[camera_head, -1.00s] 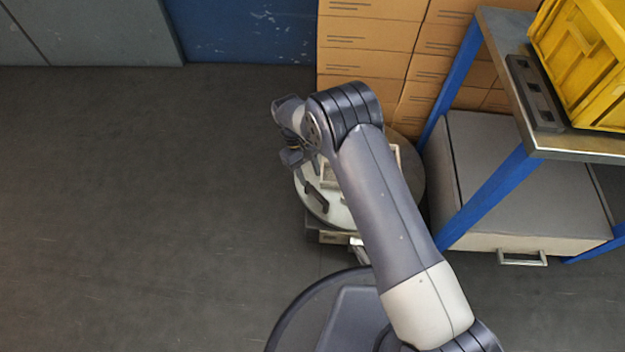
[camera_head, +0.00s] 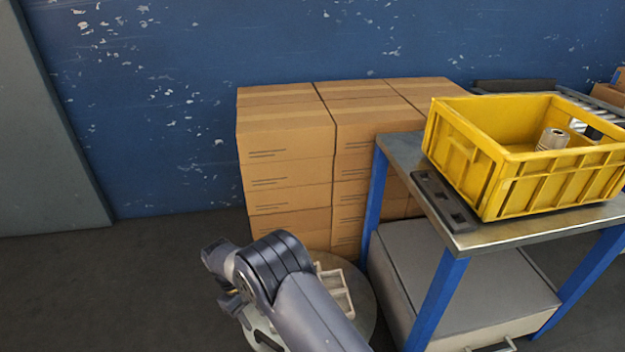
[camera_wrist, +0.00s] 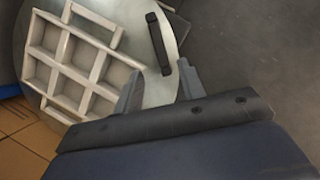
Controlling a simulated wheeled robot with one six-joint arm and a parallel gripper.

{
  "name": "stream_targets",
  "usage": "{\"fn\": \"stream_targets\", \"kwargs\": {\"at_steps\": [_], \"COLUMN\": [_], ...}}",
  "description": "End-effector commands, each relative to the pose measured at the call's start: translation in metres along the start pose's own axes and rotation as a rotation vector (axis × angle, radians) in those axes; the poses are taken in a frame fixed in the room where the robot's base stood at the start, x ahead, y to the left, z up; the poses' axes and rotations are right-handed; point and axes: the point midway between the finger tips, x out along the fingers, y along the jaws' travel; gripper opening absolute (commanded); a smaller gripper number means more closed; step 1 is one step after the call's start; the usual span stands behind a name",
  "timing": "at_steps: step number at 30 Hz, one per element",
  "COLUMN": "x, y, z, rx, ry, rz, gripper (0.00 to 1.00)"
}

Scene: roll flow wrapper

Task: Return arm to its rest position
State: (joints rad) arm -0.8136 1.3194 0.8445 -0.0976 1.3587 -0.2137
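My arm folds down at the bottom centre of the head view, with its end above a round pale plate (camera_head: 362,291). In the wrist view my gripper (camera_wrist: 159,76) has its two fingers apart and nothing between them. A cream divided tray (camera_wrist: 78,60) with square compartments lies on the round plate, left of the fingers. The part of the tray that shows in the head view (camera_head: 338,292) is right of my arm. A dark bar handle (camera_wrist: 158,42) on the plate lies beyond the fingertips.
Stacked cardboard boxes (camera_head: 285,145) stand behind the arm by a blue wall (camera_head: 200,60). To the right, a metal table (camera_head: 500,238) with blue legs carries a yellow crate (camera_head: 480,172) holding a metal roll (camera_head: 552,139). Floor on the left (camera_head: 110,290) is clear.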

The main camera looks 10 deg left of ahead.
Motion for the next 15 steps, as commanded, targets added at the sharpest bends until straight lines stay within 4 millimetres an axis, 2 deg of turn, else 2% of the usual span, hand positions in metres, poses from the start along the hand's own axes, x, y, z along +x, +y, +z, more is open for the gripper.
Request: {"fn": "stream_targets", "kwargs": {"at_steps": [1, 6, 12, 15], "x": [0.014, 0.047, 0.075, 0.084], "y": [0.0, 0.0, 0.0, 0.0], "z": [-0.001, -0.001, 0.0, 0.0], "rx": [0.0, 0.0, 0.0, 0.0], "ry": [-0.002, -0.003, -0.003, -0.002], "rz": [-0.001, -0.001, 0.0, 0.0], "gripper": [0.38, 0.38, 0.38, 0.38]}}
